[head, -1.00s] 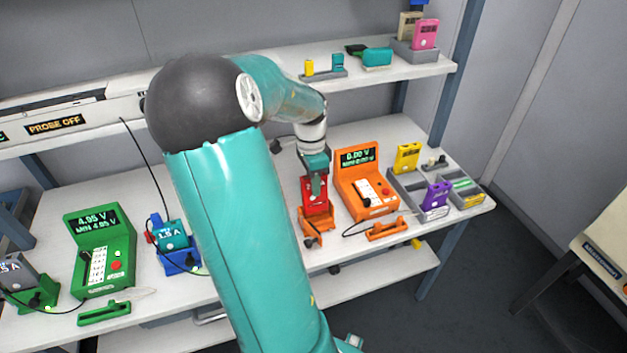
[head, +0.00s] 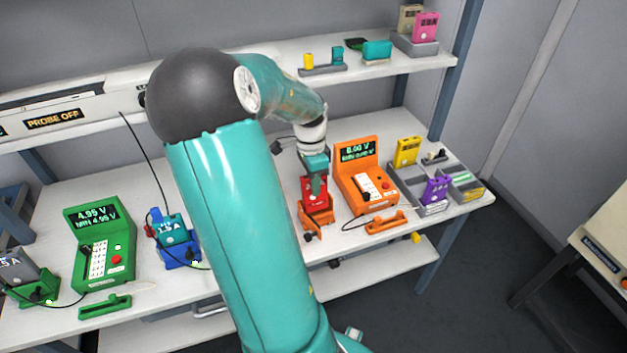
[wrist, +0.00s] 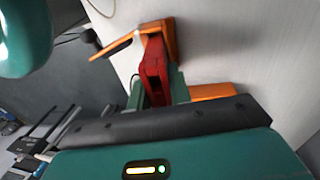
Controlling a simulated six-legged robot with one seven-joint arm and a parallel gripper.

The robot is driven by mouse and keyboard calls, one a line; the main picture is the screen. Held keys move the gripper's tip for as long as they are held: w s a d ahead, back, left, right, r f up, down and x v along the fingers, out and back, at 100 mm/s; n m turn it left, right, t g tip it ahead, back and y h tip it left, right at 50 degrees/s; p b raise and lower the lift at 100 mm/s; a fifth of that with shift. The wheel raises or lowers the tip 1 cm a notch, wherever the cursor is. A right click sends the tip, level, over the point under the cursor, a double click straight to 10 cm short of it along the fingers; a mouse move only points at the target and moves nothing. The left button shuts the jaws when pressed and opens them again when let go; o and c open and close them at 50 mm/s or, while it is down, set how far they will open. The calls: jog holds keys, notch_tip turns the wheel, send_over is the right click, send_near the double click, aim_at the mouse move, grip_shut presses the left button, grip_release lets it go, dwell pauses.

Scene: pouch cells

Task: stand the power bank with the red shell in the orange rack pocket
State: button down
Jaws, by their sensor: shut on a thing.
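The power bank with the red shell (head: 316,193) is upright in the head view, with its lower end at the orange rack pocket (head: 317,217). My gripper (head: 315,178) is shut on the red power bank from above. In the wrist view the red power bank (wrist: 154,68) lies between the green fingers, and the orange rack (wrist: 172,34) is right beyond it. The bank's lower end seems to be within the pocket, but I cannot tell whether it touches the bottom.
An orange meter (head: 364,180) stands just right of the rack. A green meter (head: 100,248) and a blue rack (head: 180,256) stand left. An upper shelf (head: 385,72) runs behind.

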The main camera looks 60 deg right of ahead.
jog(key=shift+s+f, duration=0.1)
jog(key=shift+f, duration=0.55)
jog(key=c, duration=1.2)
grip_release()
jog(key=shift+a, duration=0.1)
notch_tip(320, 180, up, 14)
jog(key=w+d, duration=0.1)
jog(key=shift+w+d+f, duration=0.15)
jog(key=shift+w+d, duration=0.05)
